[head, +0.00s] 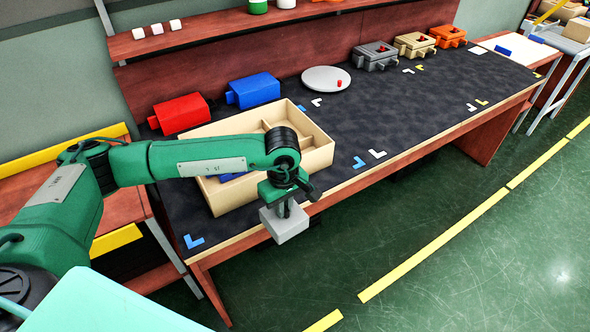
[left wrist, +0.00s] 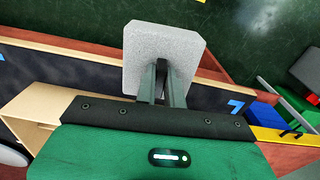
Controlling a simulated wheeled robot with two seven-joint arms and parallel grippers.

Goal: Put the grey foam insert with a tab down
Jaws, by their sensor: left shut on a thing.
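The grey foam insert (head: 284,224) is a light grey block hanging below my left gripper (head: 283,205) in the head view. The left gripper is shut on it, in the air just off the front edge of the workbench and the tan compartment box. In the left wrist view the insert (left wrist: 165,55) shows as a flat speckled plate with cut corners, beyond the fingers of the left gripper (left wrist: 162,95). The tab cannot be made out. My right gripper is not in view.
The tan compartment box (head: 318,158) stands on the dark mat (head: 400,110). Red (head: 181,113) and blue (head: 254,90) blocks, a round grey plate (head: 322,78) and several open-topped parts stand behind. The mat right of the box is mostly clear, with corner marks.

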